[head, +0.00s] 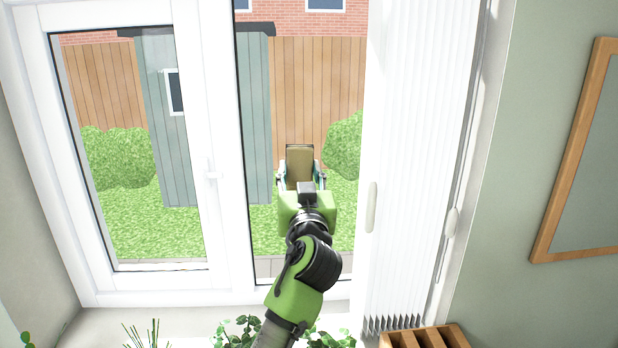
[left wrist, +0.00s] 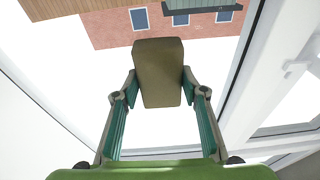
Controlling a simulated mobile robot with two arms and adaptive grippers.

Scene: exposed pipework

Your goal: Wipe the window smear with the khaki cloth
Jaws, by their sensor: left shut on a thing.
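My left gripper (head: 301,180) is raised in front of the right-hand window pane (head: 262,235). It is shut on the khaki cloth (head: 299,162), a flat brownish-green pad held upright between the fingers. In the left wrist view the cloth (left wrist: 158,72) stands between the two teal-padded fingertips of the gripper (left wrist: 158,92), with its upper part sticking out beyond them. I cannot tell whether the cloth touches the glass. I cannot make out the smear for certain in either view; the cloth and gripper cover part of the pane. My right gripper is not in view.
The white window frame has a handle (head: 211,174) left of my gripper. White vertical blinds (head: 415,160) hang close on the right. Plants (head: 238,331) and a wooden slatted holder (head: 424,338) stand below. A wood-framed panel (head: 590,150) hangs on the right wall.

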